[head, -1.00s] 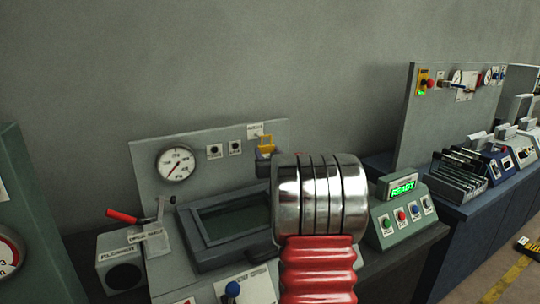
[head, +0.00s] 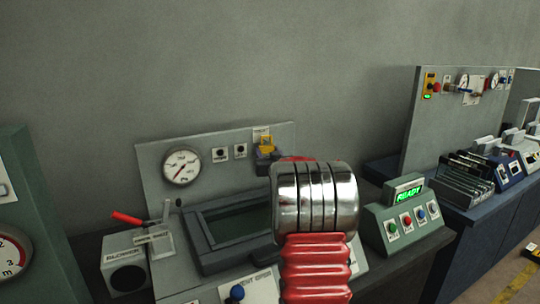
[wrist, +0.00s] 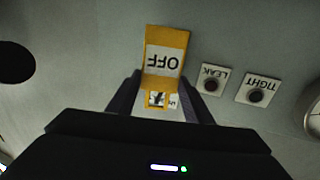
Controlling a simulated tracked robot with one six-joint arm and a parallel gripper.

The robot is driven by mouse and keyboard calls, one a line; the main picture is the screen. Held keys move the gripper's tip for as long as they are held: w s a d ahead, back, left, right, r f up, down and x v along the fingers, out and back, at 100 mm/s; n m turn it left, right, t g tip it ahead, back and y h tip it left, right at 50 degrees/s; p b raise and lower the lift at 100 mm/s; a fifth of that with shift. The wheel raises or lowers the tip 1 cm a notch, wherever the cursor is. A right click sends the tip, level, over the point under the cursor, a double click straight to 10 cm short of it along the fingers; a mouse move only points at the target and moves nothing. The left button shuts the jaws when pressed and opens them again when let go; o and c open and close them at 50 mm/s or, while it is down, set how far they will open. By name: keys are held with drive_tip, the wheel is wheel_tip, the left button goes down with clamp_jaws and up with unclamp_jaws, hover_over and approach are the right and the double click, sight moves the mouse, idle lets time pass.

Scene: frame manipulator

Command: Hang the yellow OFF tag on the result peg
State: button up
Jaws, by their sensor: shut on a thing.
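The yellow OFF tag (head: 265,142) is small in the head view, in front of the grey panel just below a white label. In the wrist view the tag (wrist: 166,50) shows upside down, with OFF on a white patch. My gripper (wrist: 155,88) is shut on the tag, one dark finger on each side of it. In the head view my gripper (head: 267,153) is partly hidden behind my arm. The result peg cannot be made out; the tag and fingers cover that part of the panel. I cannot tell whether the tag touches a peg.
A round gauge (head: 182,166) is on the panel's left. A red-handled lever (head: 128,218) stands at lower left. A READY box (head: 405,215) is right of my arm.

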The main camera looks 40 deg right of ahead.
drive_tip(key=shift+w+d, duration=0.1)
drive_tip(key=shift+w, duration=0.3)
drive_tip(key=shift+w+d+f, duration=0.2)
drive_tip(key=shift+w+f, duration=0.3)
drive_tip(key=shift+w, duration=0.1)
drive_tip(key=o, duration=1.1)
drive_tip(key=shift+s, duration=0.1)
drive_tip(key=v, duration=1.3)
drive_tip(key=shift+s+a, duration=0.2)
drive_tip(key=shift+s, duration=0.05)
drive_tip(key=shift+f, duration=0.1)
